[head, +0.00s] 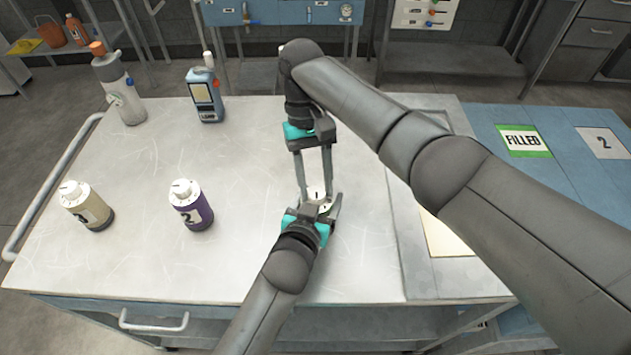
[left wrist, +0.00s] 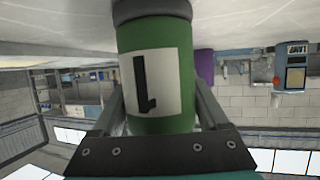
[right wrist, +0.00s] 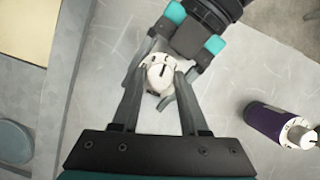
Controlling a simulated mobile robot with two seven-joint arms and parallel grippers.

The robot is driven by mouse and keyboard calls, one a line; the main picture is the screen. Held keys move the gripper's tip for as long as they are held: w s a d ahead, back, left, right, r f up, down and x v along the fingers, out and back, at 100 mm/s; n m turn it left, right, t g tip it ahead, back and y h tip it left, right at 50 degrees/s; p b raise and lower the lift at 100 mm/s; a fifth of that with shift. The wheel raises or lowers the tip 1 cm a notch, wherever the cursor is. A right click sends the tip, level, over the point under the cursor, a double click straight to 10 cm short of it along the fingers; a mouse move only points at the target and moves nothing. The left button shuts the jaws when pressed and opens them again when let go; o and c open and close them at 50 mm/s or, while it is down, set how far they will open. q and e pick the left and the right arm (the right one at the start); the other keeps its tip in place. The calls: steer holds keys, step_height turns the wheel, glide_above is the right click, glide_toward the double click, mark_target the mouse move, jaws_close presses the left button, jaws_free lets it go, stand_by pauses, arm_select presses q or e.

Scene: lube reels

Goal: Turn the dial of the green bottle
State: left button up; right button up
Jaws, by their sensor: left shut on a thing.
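The green bottle (left wrist: 158,50) carries a white label with a black 1 in the left wrist view. My left gripper (left wrist: 158,108) is shut around its body, one finger on each side. In the head view the bottle's body is hidden behind my left gripper (head: 312,218), and only part of its white top (head: 318,196) shows. The white dial (right wrist: 160,72) with a dark slot faces up in the right wrist view. My right gripper (right wrist: 162,85) points down at it from above, fingers apart on either side of the dial. I cannot tell whether they touch it.
A purple bottle (head: 190,206) and a beige bottle (head: 87,207), both white-topped, stand left on the table (head: 150,265). A FILLED sign (head: 523,140) lies at right. Table between bottles is clear.

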steer(key=o, duration=0.4)
steer(key=v, duration=1.2)
stand_by(0.3)
arm_select(q)
steer(key=o, duration=1.6)
steer(key=shift+c, duration=0.2)
steer(key=shift+s, duration=0.1)
